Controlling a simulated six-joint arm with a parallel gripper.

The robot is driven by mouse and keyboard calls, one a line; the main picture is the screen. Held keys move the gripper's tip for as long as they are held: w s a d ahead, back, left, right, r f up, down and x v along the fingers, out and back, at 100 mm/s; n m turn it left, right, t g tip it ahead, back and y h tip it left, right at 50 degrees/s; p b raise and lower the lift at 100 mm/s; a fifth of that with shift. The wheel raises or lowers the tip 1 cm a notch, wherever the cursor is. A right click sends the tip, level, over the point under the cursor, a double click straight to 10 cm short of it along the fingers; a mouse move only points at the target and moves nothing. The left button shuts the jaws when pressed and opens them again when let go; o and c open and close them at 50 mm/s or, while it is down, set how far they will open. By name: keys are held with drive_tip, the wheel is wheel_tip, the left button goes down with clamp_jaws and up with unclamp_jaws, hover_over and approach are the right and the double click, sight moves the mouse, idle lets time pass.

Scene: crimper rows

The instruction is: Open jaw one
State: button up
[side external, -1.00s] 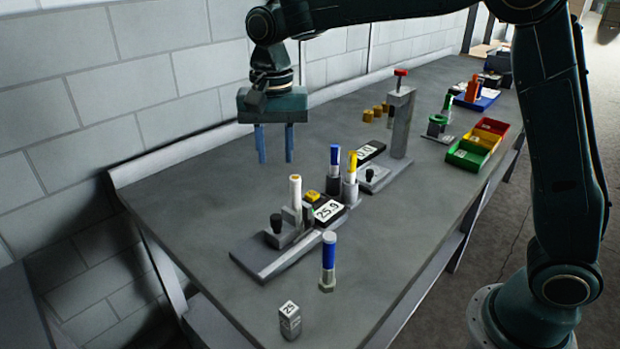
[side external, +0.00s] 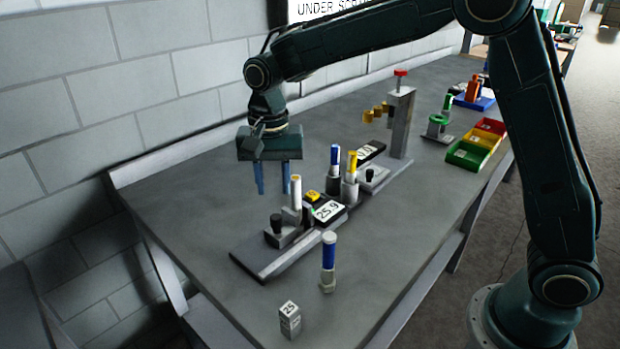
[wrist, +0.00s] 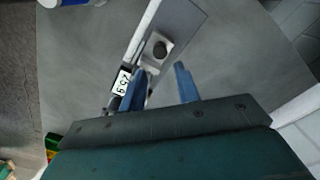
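The near device is a grey bar (side external: 262,262) on the bench with a display reading 25.9 (side external: 328,211). It carries a black knob (side external: 276,224), a white-topped upright handle (side external: 296,192) and a yellow button (side external: 313,196). No jaw is labelled as one that I can read. My gripper (side external: 273,192) points down, fingers apart, with nothing visible between them, beside the white handle and above the bench. In the wrist view my gripper (wrist: 162,84) is open near the bar; one finger partly overlaps the device by the display (wrist: 121,80). The black knob (wrist: 160,49) shows ahead.
A blue handle (side external: 329,256) and a block marked 25 (side external: 290,320) stand in front. Blue (side external: 335,165) and yellow (side external: 352,168) handles stand behind the display. A tall red-topped post (side external: 401,120) and coloured bins (side external: 466,157) lie farther back. The bench's left is clear.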

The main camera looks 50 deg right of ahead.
sight(276, 216)
wheel_tip(276, 216, down, 8)
drive_tip(key=shift+r, duration=0.25)
